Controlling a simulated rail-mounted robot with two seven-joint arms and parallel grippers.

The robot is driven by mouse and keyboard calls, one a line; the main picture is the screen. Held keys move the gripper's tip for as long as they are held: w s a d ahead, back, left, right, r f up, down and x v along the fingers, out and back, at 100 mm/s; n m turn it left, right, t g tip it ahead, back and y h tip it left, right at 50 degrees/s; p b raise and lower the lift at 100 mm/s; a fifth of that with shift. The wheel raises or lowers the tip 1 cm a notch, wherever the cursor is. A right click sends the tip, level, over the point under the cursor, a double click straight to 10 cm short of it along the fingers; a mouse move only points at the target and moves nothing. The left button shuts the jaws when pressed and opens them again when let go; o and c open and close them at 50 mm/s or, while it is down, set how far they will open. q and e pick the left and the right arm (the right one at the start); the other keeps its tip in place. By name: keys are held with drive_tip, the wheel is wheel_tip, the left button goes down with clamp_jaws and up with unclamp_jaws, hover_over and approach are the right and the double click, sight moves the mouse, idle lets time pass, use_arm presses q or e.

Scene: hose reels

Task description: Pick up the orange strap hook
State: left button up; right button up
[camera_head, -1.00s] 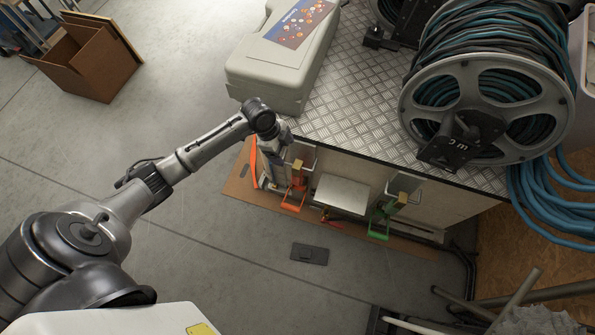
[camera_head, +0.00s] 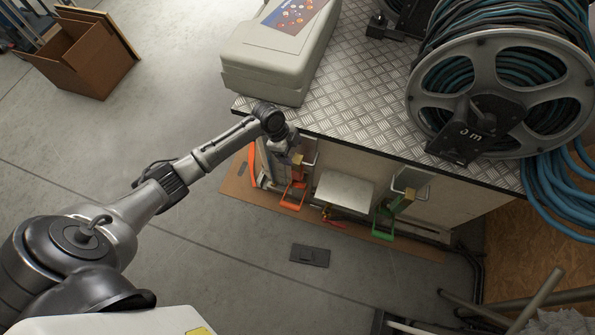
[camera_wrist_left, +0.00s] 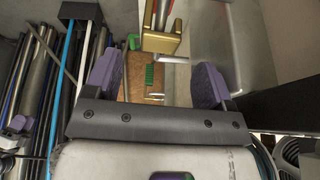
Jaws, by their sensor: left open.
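Orange parts hang at the bench's front side in the head view: a looped orange hook (camera_head: 290,206) and a curved orange strip (camera_head: 252,166) to its left. My left gripper (camera_head: 284,158) is just above the looped hook and hides part of that area. I cannot tell whether it touches anything. In the left wrist view its purple-padded fingers (camera_wrist_left: 156,82) are wide apart, with nothing clearly held between them. A brass-coloured block (camera_wrist_left: 162,32) is ahead, with a small green piece (camera_wrist_left: 150,76) in the gap. My right gripper is out of view.
A green hook (camera_head: 384,220) and a pale box (camera_head: 343,190) are right of the orange hook. Above is the tread-plate bench top (camera_head: 365,118) with a grey case (camera_head: 272,60) and a hose reel (camera_head: 500,100). The floor in front is mostly clear.

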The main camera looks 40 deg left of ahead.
sight(297, 158)
use_arm(q)
drive_tip(key=b+x, duration=0.2)
drive_tip(key=x, duration=0.3)
drive_tip(key=shift+d+f, duration=0.1)
drive_tip(key=shift+f, duration=0.2)
drive_tip(key=shift+c, duration=0.3)
drive_tip(key=c, duration=0.6)
clamp_jaws()
